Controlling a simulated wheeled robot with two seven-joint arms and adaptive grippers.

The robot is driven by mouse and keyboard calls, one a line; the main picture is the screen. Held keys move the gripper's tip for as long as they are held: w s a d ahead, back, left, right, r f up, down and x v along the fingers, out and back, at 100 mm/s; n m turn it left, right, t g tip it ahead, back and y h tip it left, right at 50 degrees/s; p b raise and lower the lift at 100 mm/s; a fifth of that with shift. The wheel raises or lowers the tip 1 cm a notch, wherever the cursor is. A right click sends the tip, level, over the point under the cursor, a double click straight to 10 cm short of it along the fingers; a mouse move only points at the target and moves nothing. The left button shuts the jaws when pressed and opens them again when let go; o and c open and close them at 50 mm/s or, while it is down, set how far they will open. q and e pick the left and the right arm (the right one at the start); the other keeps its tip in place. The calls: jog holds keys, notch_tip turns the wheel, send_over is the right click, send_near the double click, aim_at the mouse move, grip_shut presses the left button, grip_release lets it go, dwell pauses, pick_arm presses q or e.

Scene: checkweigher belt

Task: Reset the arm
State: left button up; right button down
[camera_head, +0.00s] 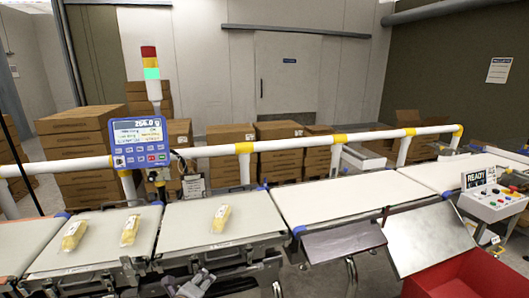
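A gripper (194,284), which looks like my left one, shows only in part at the bottom edge, below and in front of the belt. It is small and dark there, and I cannot tell whether its fingers are apart; I see nothing held in it. My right gripper is not in view. Three yellow packs lie on the belts: one pack (221,219) on the middle belt section (248,222), and two packs, one (130,230) and another (74,235), on the left section (100,254).
The right belts (345,198) are bare. Two metal plates, one (343,241) and a larger one (428,240), slope at the front right. A red bin (465,278) stands below. A control box (492,203) reads READY. A white rail (290,146) and weight display (139,142) stand behind.

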pick_arm(q)
jog(key=s+a+f+n+g, duration=0.1)
jog(key=s+f+n+g, duration=0.25)
jog(key=s+n, duration=0.75)
jog(key=s+a+f+n+g, duration=0.1)
jog(key=s+f+n+g, duration=0.25)
jog(key=s+n, duration=0.7)
notch_tip(320, 180, down, 34)
jog(key=s+a+g, duration=0.1)
jog(key=s+a, duration=0.1)
jog(key=s+a+f, duration=0.3)
jog(key=s+f, duration=0.6)
jog(key=s, duration=0.1)
jog(key=s+a+f+g+y, duration=0.1)
jog(key=s+a+f, duration=0.3)
jog(key=s+f, duration=0.5)
jog(key=shift+s+f, duration=0.2)
jog(key=shift+s, duration=0.7)
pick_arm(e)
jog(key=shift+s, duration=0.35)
